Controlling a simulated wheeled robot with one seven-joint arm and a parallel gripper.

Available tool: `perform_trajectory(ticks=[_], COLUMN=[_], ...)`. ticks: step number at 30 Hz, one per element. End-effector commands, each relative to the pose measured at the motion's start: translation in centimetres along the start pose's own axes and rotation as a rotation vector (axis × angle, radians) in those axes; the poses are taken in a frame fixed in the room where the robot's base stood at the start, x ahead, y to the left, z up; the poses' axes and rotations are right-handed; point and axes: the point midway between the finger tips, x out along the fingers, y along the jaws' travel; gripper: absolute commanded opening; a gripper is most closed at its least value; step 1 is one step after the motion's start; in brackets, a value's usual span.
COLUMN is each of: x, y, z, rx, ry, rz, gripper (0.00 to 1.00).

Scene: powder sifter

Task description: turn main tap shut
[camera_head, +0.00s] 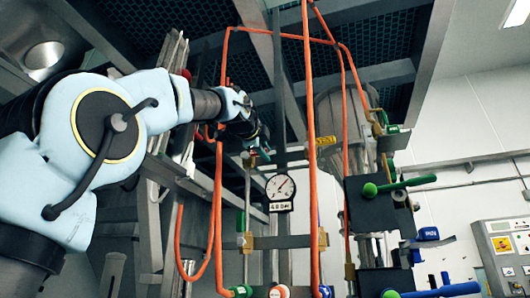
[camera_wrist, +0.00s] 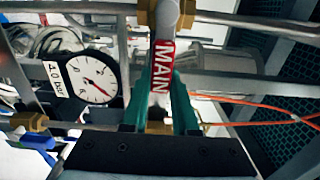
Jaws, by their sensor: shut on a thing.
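The main tap's handle (camera_wrist: 162,66) carries a red label reading MAIN in the wrist view. It points down the picture, roughly across the grey pipe that meets brass fittings (camera_wrist: 186,12) at the top. My gripper (camera_wrist: 160,88) has its teal fingers on either side of the handle and is shut on it. In the head view my gripper (camera_head: 259,151) is at the end of the arm, above and left of the gauge. The tap is small and mostly hidden there.
A round gauge (camera_head: 280,187) labelled 4.0 bar hangs close by; it also shows in the wrist view (camera_wrist: 95,77). Orange hoses (camera_head: 218,215) run up beside my arm. Green-handled (camera_head: 405,185) and blue-handled taps (camera_head: 440,290) are at right, with a control panel (camera_head: 505,255) beyond.

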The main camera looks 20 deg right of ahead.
Motion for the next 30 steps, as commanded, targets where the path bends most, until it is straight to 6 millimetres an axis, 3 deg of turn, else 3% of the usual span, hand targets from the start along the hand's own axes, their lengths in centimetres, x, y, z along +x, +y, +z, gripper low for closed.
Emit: perform_trajectory(ticks=[8, 9, 17, 26, 30], x=[0.0, 0.0, 0.0, -0.3, -2.0], y=[0.1, 0.1, 0.1, 0.1, 0.3], z=[-0.1, -0.1, 0.0, 0.0, 0.0], rx=[0.001, 0.001, 0.0, 0.0, 0.0], ry=[0.001, 0.001, 0.0, 0.0, -0.002], rz=[0.003, 0.003, 0.002, 0.001, -0.001], gripper=[0.0, 0.29, 0.57, 0.57, 0.57])
